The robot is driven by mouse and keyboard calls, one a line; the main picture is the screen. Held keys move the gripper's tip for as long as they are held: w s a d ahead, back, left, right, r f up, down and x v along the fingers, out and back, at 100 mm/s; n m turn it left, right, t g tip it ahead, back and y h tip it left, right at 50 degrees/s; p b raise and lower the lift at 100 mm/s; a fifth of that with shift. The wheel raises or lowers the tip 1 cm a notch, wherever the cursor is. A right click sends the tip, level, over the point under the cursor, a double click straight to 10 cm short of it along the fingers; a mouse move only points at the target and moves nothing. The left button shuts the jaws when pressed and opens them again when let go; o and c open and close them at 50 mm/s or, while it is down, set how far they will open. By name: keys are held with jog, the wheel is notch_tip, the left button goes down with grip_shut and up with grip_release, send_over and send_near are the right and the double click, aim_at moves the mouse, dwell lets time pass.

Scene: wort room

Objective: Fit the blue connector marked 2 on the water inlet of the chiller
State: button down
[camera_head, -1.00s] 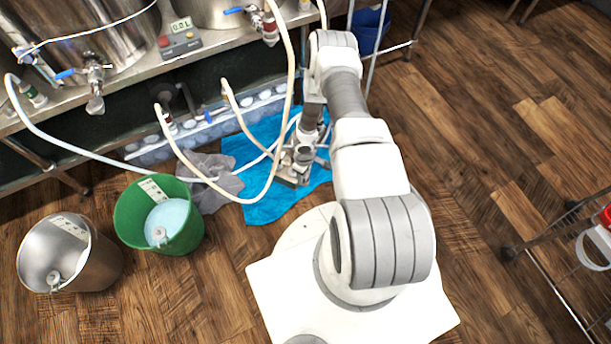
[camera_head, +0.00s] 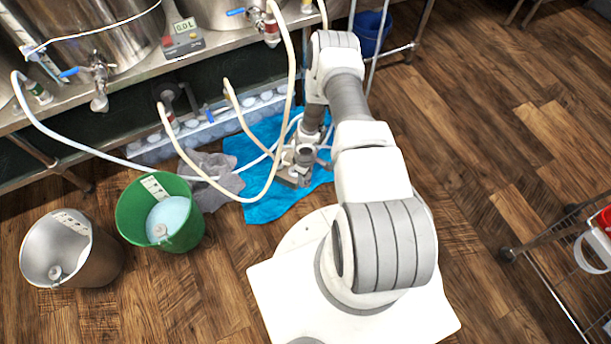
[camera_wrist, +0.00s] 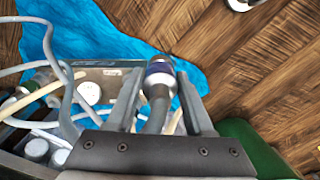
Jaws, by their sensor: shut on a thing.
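My gripper (camera_wrist: 160,88) is shut on the connector (camera_wrist: 159,70), which has a dark blue band and sits at the end of a grey hose. Its mark 2 cannot be read. Left of the fingers in the wrist view is a grey box-like unit (camera_wrist: 105,73) with hoses and a metal fitting (camera_wrist: 22,92). I cannot tell whether it is the chiller, and no water inlet can be made out.
The blue cloth (camera_head: 262,207) and a grey rag (camera_head: 226,180) lie on the wooden floor. A green bucket (camera_head: 128,215) and a steel bucket (camera_head: 108,262) stand left. Pale hoses (camera_head: 291,95) loop from the bench (camera_head: 140,82). A wire cart (camera_head: 545,235) stands right.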

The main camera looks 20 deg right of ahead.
jog(key=shift+r+p, duration=1.7)
jog(key=shift+r, duration=0.4)
